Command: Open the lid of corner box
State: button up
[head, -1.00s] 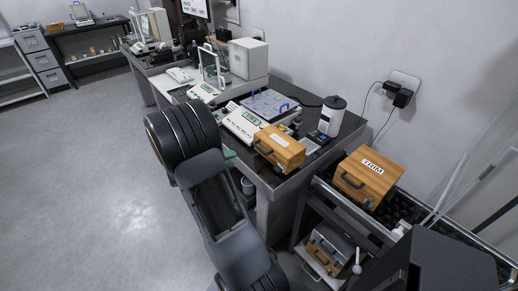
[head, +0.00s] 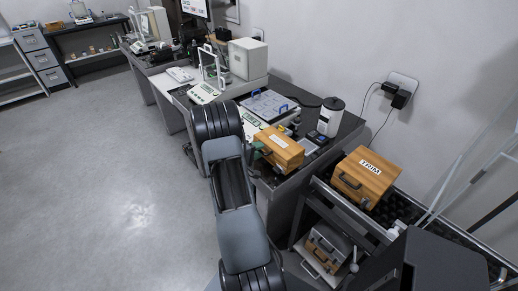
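No label reading "corner" can be made out. A wooden box (head: 284,148) with a pale label and a dark handle sits at the near corner of the dark weighing table, its lid shut. Another wooden box, marked TRIM (head: 369,172), stands shut on the cart to the right; its dark handle faces the front left. My arm rises through the middle of the head view, its upper part just left of the table-corner box and partly in front of the table. My gripper cannot be seen.
The table (head: 345,130) also bears balances, a blue-handled tray (head: 265,104) and a white-and-black canister (head: 330,116). The cart's lower shelf holds a wood-and-grey box (head: 327,246). Wall plugs (head: 399,93) hang behind. The grey floor (head: 110,180) at left is clear.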

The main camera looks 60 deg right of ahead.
jog(key=shift+s+d+f, duration=0.1)
jog(key=shift+s+d, duration=0.05)
jog(key=shift+d, duration=0.2)
grip_shut()
dwell(0.4)
